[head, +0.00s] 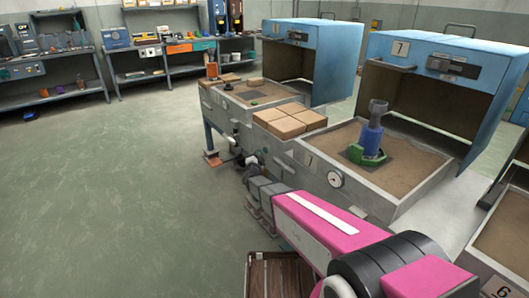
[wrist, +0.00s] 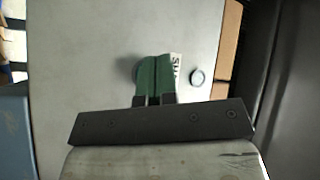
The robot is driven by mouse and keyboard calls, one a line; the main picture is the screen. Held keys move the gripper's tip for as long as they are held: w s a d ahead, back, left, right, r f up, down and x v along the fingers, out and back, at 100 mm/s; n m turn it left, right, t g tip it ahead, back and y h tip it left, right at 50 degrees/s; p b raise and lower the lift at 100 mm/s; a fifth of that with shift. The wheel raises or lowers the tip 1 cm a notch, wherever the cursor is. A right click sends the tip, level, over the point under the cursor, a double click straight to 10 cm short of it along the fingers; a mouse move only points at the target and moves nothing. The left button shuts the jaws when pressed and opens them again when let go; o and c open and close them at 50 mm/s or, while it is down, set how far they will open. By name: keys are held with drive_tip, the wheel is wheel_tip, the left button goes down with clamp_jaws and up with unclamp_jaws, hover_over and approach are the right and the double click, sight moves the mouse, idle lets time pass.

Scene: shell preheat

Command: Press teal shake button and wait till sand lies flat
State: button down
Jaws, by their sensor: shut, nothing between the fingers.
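My gripper (wrist: 155,62) is shut and empty, its green fingers side by side in front of a grey panel (wrist: 85,60) in the wrist view. A white label (wrist: 176,66), partly hidden by the fingers, shows letters that look like "SH". I cannot make out a teal button; the fingers may cover it, and contact is not clear. In the head view, brown sand (head: 415,165) fills the box marked 7 and looks mostly level. A blue and grey piece with a green base (head: 372,140) stands upright in it, on a darker patch.
A pale round fitting (wrist: 196,76) sits right of the label. A gauge (head: 334,179) is on the box front. Tan blocks (head: 289,121) lie between two sand boxes. A blue hood (head: 440,60) stands open behind. The green floor (head: 100,200) at left is clear.

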idle(0.7)
drive_tip(key=shift+w+d, duration=0.25)
drive_tip(key=shift+d, duration=0.1)
drive_tip(key=shift+w+d, duration=0.25)
drive_tip(key=shift+d, duration=0.1)
idle(0.8)
drive_tip(key=shift+s+a, duration=0.5)
drive_tip(key=shift+a, duration=0.2)
idle(0.3)
drive_tip(key=s+a, duration=0.2)
drive_tip(key=a, duration=0.2)
drive_tip(key=shift+s+a, duration=0.1)
drive_tip(key=shift+s, duration=0.3)
drive_tip(key=shift+s, duration=0.1)
idle(0.5)
